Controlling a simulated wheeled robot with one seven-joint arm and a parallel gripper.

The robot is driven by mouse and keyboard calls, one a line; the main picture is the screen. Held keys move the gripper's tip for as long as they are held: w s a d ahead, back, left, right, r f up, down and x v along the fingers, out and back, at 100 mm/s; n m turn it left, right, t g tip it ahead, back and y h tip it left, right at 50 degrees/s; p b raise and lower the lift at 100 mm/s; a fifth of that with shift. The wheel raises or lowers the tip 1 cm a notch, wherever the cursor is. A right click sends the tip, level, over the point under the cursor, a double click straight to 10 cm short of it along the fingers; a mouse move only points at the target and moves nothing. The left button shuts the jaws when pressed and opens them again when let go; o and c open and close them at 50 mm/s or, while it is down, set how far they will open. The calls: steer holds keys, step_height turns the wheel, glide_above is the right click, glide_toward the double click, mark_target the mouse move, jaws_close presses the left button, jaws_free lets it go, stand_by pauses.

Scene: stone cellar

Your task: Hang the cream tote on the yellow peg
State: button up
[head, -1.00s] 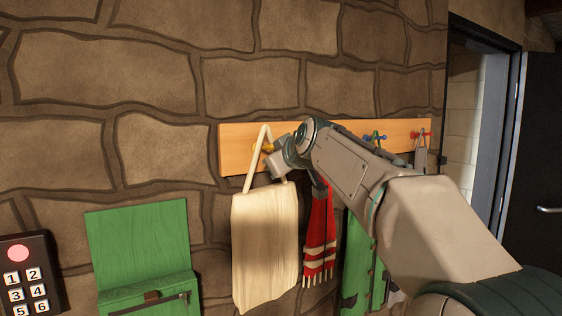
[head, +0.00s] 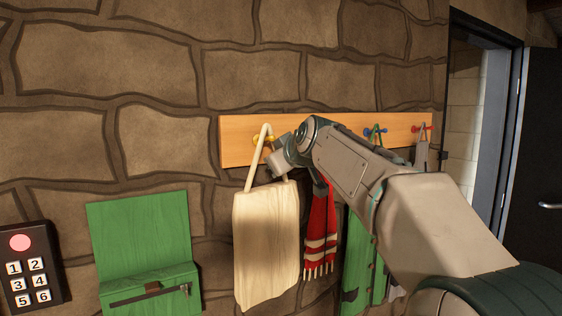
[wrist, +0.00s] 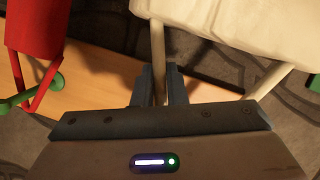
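The cream tote (head: 266,245) hangs in front of the stone wall, its looped handle rising to the rack. The yellow peg (head: 262,139) shows within the top of that loop, close under its bend; I cannot tell whether the handle rests on it. My gripper (head: 278,160) is at the right strand of the handle, beside the peg. In the wrist view, the two fingers (wrist: 159,88) are close together on one handle strand, and the tote (wrist: 235,28) fills the top right. The yellow peg is not visible there.
A green wall box (head: 140,240) and a keypad (head: 30,265) are left. A doorway is right.

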steer(key=o, duration=0.4)
steer(key=shift+a+r, duration=0.1)
steer(key=shift+r, duration=0.05)
steer(key=shift+o, duration=0.2)
steer(key=b+v, duration=0.4)
steer(key=v, duration=1)
steer(key=s+d+f+m+g+h, duration=0.1)
steer(key=s+d+f+m+g, duration=0.15)
steer(key=f, duration=0.55)
steer(key=s+d+f+m+g+h, duration=0.1)
steer(key=s+d+f+h, duration=0.2)
steer(key=f, duration=0.6)
steer(key=s+d+f+m+g, duration=0.2)
steer(key=s+d+f, duration=0.15)
steer(key=f, duration=0.45)
steer(key=s+d+f+m+g+h, duration=0.1)
steer(key=s+d+f+m+g, duration=0.1)
steer(key=s+f, duration=0.5)
steer(key=s+d+f+m+g, duration=0.2)
steer(key=s+f, duration=0.6)
steer(key=f, duration=0.3)
steer(key=shift+d+f+h, duration=0.15)
steer(key=shift+d+h, duration=0.25)
steer(key=shift+s, duration=0.15)
